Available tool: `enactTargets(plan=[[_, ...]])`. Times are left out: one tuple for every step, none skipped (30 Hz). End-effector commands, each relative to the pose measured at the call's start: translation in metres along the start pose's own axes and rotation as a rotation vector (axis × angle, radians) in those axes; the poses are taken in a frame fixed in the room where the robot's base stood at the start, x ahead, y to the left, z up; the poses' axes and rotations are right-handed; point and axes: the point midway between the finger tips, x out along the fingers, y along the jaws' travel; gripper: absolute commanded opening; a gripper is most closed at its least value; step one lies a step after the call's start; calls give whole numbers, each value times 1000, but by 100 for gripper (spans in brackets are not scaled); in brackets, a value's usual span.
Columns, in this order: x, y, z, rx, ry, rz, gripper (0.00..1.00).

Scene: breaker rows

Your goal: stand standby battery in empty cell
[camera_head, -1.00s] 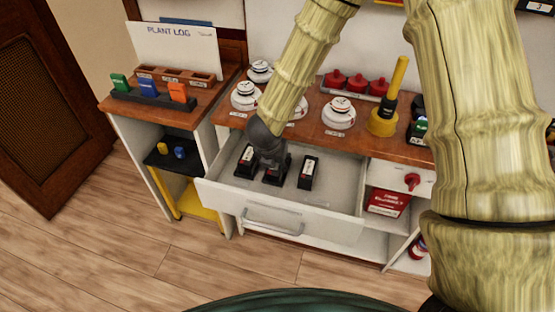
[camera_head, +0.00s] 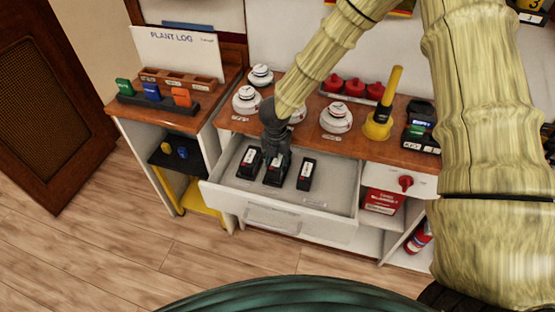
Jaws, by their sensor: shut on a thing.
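Three black batteries with pale and red labels stand in the open white drawer (camera_head: 334,203): a left one (camera_head: 250,160), a middle one (camera_head: 276,178) and a right one (camera_head: 306,174). My dark grey gripper (camera_head: 276,157) comes down from above and is shut on the upper part of the middle battery. That battery is upright, at or close to the drawer floor; I cannot tell if it is clear of it. The fingers hide its upper part. Which battery is the standby one is not readable. A black holder (camera_head: 421,141) on the right of the counter bears a label that seems to read EMPTY.
White round detectors (camera_head: 336,118), red knobs (camera_head: 355,87) and a yellow-handled tool (camera_head: 380,122) crowd the wooden counter behind the drawer. A wooden rack (camera_head: 205,80) and coloured cards (camera_head: 152,92) are at left. The drawer's right part is clear.

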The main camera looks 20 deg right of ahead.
Motion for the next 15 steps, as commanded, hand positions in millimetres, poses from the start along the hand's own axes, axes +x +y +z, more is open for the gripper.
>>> enactTargets(plan=[[4,0,-1,-3,0,-2,0],[5,0,-1,-3,0,-1,0],[7,1,-1,-2,-1,0,0],[8,1,-1,-2,-1,0,0],[9,1,-1,-2,-1,1,0],[9,1,-1,-1,-1,1,0],[10,1,-1,-1,-2,1,0],[10,1,-1,-1,-2,1,0],[10,1,-1,-1,-2,1,0],[10,1,-1,-1,-2,1,0],[10,1,-1,-1,-2,1,0],[10,1,-1,-1,-2,1,0],[10,1,-1,-1,-2,1,0],[10,1,-2,-1,-2,1,0],[11,1,-2,-1,-2,1,0]])
